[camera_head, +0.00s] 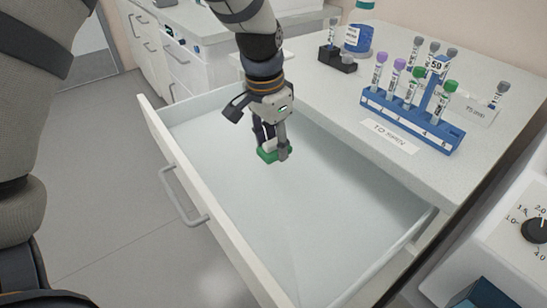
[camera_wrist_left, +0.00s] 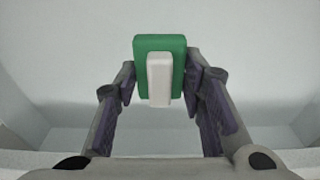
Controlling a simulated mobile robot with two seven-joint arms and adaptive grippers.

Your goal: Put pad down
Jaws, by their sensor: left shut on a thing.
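The pad (camera_head: 267,155) is a small green block with a white strip on it. In the left wrist view the pad (camera_wrist_left: 159,48) sits between the two fingers, its white strip facing the camera. My left gripper (camera_head: 272,145) is shut on the pad. It holds the pad over the open white drawer (camera_head: 160,135), inside the drawer's outline in the head view. I cannot tell whether the pad touches the drawer floor. The drawer shows no other object in it. My right gripper is not in view.
A blue rack (camera_head: 410,119) with several capped tubes stands on the counter (camera_head: 480,100) right of the drawer. A black holder (camera_head: 337,59) and a blue-labelled bottle (camera_head: 358,38) stand behind it. The drawer floor around the pad is clear.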

